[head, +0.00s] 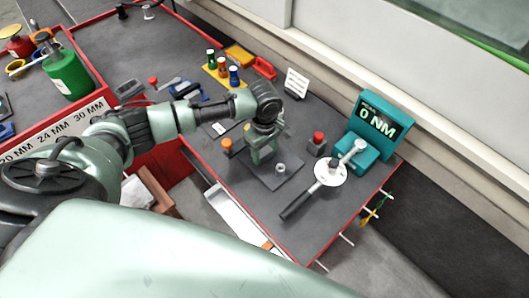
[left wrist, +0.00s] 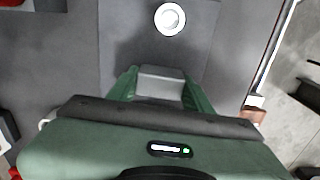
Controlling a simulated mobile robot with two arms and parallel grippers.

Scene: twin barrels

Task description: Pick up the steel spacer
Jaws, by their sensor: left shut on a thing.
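My left gripper (head: 262,156) is over the dark plate (head: 262,179) on the workbench, pointing down. In the left wrist view its green fingers (left wrist: 160,88) are shut on a light grey block, which looks like the steel spacer (left wrist: 161,72). In the head view the block is hidden by the gripper. I cannot tell whether it still touches the plate. My right gripper is not in view.
An orange-topped part (head: 227,145) stands left of the gripper. To the right are a red button box (head: 318,140), a torque wrench with a white dial (head: 330,171) and a teal torque display (head: 374,128). Coloured bottles (head: 222,68) stand behind. The bench's front edge is close.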

